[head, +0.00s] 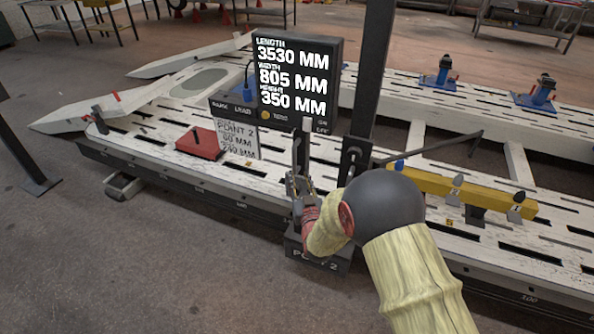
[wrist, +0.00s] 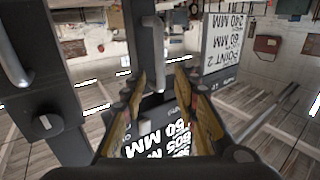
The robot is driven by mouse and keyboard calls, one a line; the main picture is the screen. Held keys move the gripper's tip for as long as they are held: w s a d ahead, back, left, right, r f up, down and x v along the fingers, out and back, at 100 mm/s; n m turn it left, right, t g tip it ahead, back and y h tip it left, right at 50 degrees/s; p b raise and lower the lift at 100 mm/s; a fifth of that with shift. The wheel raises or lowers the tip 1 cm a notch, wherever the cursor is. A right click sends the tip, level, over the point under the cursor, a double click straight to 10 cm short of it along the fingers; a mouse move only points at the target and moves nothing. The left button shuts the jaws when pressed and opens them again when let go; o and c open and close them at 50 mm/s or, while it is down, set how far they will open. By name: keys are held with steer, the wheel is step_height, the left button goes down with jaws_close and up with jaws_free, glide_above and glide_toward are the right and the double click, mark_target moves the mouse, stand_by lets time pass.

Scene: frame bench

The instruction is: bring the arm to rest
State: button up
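My arm, in a pale yellow sleeve with a dark round joint, reaches in from the lower right of the head view. My gripper (head: 300,186) is in front of the dark post, below the display screen (head: 292,78). In the wrist view, my gripper (wrist: 161,76) has its two fingers apart, with nothing seen held between them. A grey upright handle (wrist: 152,42) shows beyond the fingertips in the wrist view; I cannot tell how far off it is. Part of the post's foot is hidden behind my arm.
The long slotted frame bench (head: 130,152) runs across the view. On it are a red block (head: 199,143), a white sign (head: 238,139) and a yellow beam (head: 420,182). Two blue fixtures (head: 441,72) stand at the back right. Grey floor (head: 120,260) is clear at the front left.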

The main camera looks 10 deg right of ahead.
steer(key=shift+s, duration=0.9)
steer(key=s+f+g, duration=0.5)
steer(key=f+g, duration=0.1)
steer(key=f, duration=0.7)
steer(key=s+g, duration=0.5)
steer(key=s, duration=0.3)
steer(key=s+d+r+g+p, duration=0.2)
steer(key=s+r+g, duration=0.3)
steer(key=s+r, duration=1.65)
steer(key=s+r+t, duration=0.1)
steer(key=s+r, duration=0.2)
steer(key=r, duration=0.2)
steer(key=s+d+r+t, duration=0.1)
steer(key=s+r+t, duration=0.1)
steer(key=r, duration=0.4)
steer(key=shift+s+d+t+p, duration=0.25)
steer(key=shift+s+t+p, duration=0.1)
steer(key=shift+s, duration=0.55)
